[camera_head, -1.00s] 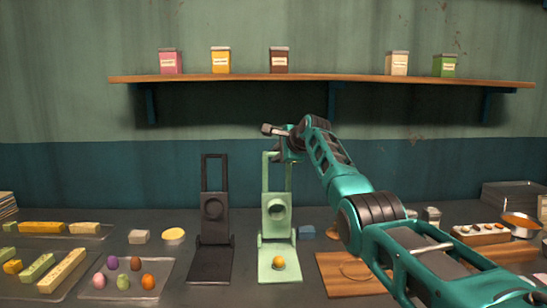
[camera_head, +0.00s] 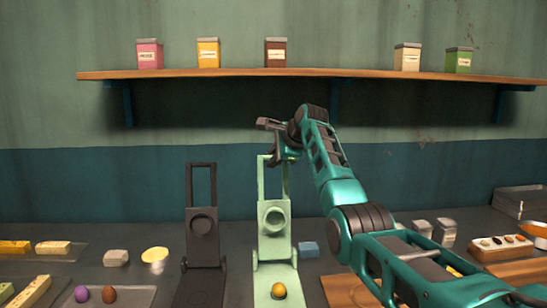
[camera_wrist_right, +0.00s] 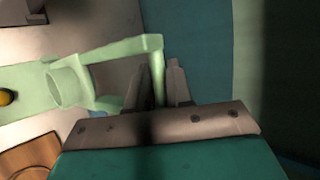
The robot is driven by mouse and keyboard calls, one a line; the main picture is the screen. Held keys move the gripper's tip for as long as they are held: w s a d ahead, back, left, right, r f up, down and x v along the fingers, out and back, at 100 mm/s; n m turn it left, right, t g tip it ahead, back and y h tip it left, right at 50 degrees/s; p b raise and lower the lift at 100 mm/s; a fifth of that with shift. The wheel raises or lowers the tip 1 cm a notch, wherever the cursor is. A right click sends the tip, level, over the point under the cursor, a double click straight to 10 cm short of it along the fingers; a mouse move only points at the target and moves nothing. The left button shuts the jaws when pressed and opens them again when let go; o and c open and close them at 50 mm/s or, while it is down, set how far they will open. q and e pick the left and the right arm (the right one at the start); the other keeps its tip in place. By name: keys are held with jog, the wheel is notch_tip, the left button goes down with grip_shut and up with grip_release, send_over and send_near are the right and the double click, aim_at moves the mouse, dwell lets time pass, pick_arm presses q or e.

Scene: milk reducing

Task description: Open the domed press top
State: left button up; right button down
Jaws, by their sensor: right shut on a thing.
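A light green press (camera_head: 274,245) stands open on the counter, its hinged top (camera_head: 274,216) raised upright with a round cup-shaped part on its face. A yellow ball (camera_head: 279,290) lies on its base. My right gripper (camera_head: 281,158) is at the upper end of the top's loop handle, shut on it. In the right wrist view, the fingers (camera_wrist_right: 160,78) stand on either side of the handle's end bar (camera_wrist_right: 157,60), and the cup (camera_wrist_right: 70,84) shows to the left. My left gripper is not in view.
A dark press (camera_head: 203,230), also raised, stands just left of the green one. A blue block (camera_head: 308,249) lies to its right, near a wooden board (camera_head: 350,292). Trays with coloured pieces are at left. A shelf (camera_head: 310,73) with jars runs above.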

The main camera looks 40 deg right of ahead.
jog(key=shift+f, duration=0.1)
dwell(0.3)
jog(key=c, duration=1.1)
grip_release()
jog(key=b+v, duration=0.1)
jog(key=v, duration=1.2)
jog(key=shift+b, duration=0.35)
jog(key=shift+w, duration=0.1)
